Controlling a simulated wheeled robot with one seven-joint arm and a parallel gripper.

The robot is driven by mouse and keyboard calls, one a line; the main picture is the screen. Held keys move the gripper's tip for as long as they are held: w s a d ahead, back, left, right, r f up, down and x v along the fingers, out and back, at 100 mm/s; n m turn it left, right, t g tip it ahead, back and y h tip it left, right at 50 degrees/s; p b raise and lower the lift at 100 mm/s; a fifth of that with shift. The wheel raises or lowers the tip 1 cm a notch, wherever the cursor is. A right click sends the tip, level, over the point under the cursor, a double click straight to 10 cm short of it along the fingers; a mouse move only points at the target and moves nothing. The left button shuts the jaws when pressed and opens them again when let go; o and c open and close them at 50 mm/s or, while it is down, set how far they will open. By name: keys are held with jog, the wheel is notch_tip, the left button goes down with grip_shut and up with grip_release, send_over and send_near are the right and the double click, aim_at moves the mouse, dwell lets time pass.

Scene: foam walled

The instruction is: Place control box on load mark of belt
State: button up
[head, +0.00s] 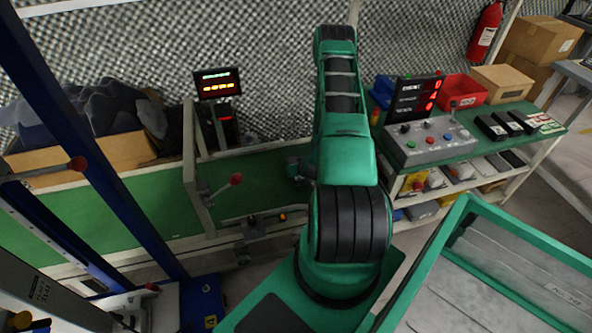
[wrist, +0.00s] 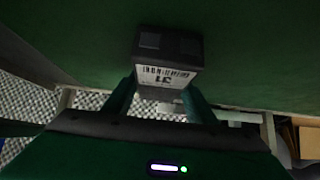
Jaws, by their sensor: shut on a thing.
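My gripper (wrist: 160,98) is shut on a black box with a white barcode label, the control box (wrist: 168,68), in the wrist view. The box sits between the two green fingers, its label facing the camera. A broad green surface, which looks like the belt, fills much of the wrist view (wrist: 255,65). In the head view the green belt (head: 145,195) runs across the left and middle. My arm hides most of my gripper there, and the held box cannot be made out. I cannot tell whether the box touches the belt. No load mark can be made out.
A posted frame with a red-knobbed lever (head: 236,180) stands across the belt, beside a small display (head: 218,83). A bench at right carries a grey button panel (head: 430,145), black boxes (head: 490,127) and bins. A green-rimmed tray (head: 425,270) is at front right.

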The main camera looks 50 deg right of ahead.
jog(key=shift+f, duration=0.1)
jog(key=o, duration=1.4)
jog(key=v, duration=1.2)
jog(key=a+r+n+g+y, duration=0.1)
jog(key=a+r, duration=0.2)
jog(key=r, duration=0.4)
jog(key=w+a+r+n+g+y, duration=0.1)
jog(key=a+r+n+y, duration=0.1)
jog(key=a+r, duration=0.35)
jog(key=a+r+n+g+y, duration=0.1)
jog(key=r, duration=0.7)
jog(key=s+a+r+m+g, duration=0.1)
jog(key=s+a+r, duration=0.3)
jog(key=s+r, duration=0.2)
jog(key=s+a+r+m+g, duration=0.1)
jog(key=s+a+r+g, duration=0.1)
jog(key=s+r, duration=0.4)
jog(key=s+a+r+m+g, duration=0.1)
jog(key=s+a+r+m, duration=0.1)
jog(key=s+a+r, duration=0.3)
jog(key=shift+s+a+r+g+y, duration=0.15)
jog(key=shift+s+r, duration=0.2)
jog(key=shift+s, duration=0.35)
jog(key=shift+s+a+r+g+y, duration=0.1)
jog(key=shift+s+r, duration=0.25)
jog(key=shift+s, duration=0.35)
jog(key=shift+s+a+r+g+y, duration=0.15)
jog(key=shift+s+r, duration=0.2)
jog(key=shift+s, duration=0.4)
